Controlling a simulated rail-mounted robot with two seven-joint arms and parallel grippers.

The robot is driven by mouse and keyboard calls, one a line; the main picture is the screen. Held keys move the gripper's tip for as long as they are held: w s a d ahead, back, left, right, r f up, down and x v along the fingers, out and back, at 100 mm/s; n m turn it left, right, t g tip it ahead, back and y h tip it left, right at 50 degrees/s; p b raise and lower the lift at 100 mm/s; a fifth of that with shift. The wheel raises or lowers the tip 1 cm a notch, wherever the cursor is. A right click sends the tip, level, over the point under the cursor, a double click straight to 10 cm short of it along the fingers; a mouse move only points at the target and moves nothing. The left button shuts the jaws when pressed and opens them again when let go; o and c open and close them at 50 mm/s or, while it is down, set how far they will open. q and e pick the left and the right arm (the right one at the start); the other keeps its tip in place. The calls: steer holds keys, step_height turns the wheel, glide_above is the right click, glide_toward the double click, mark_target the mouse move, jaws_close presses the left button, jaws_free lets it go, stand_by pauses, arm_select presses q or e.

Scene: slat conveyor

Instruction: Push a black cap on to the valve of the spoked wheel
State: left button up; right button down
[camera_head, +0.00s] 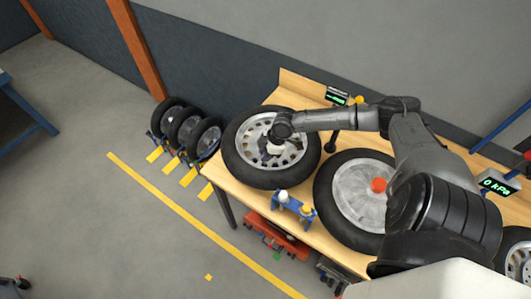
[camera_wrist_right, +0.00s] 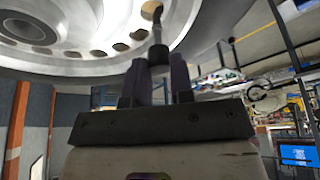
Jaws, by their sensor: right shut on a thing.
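The spoked wheel (camera_head: 239,163), with a black tyre and a silver rim, lies flat at the left end of the wooden bench. My right gripper (camera_head: 277,148) is over its middle, and the arm hides part of the rim. In the right wrist view the silver rim (camera_wrist_right: 65,62) with its row of holes fills the upper left. There the two fingers of my right gripper (camera_wrist_right: 158,80) are shut on a small black cap (camera_wrist_right: 158,54). A thin dark stem (camera_wrist_right: 157,32) stands in line with the cap, close to the rim; whether they touch I cannot tell. My left gripper is not in view.
A solid disc wheel (camera_head: 349,190) with an orange hub lies to the right on the bench (camera_head: 262,198). A blue holder (camera_head: 292,207) with small pale pieces stands at the front edge. Several wheels (camera_head: 185,130) stand on the floor at left. A gauge (camera_head: 493,184) reads 0 kPa.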

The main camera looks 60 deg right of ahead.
steer(key=shift+f, duration=0.3)
steer(key=shift+f+b, duration=0.4)
steer(key=c, duration=0.9)
jaws_free()
steer(key=shift+r, duration=0.1)
steer(key=shift+r+p, duration=0.45)
steer(key=shift+p, duration=0.05)
step_height(320, 180, up, 6)
steer(key=p, duration=0.5)
steer(key=shift+f, duration=0.15)
step_height(320, 180, up, 4)
steer(key=p, duration=0.4)
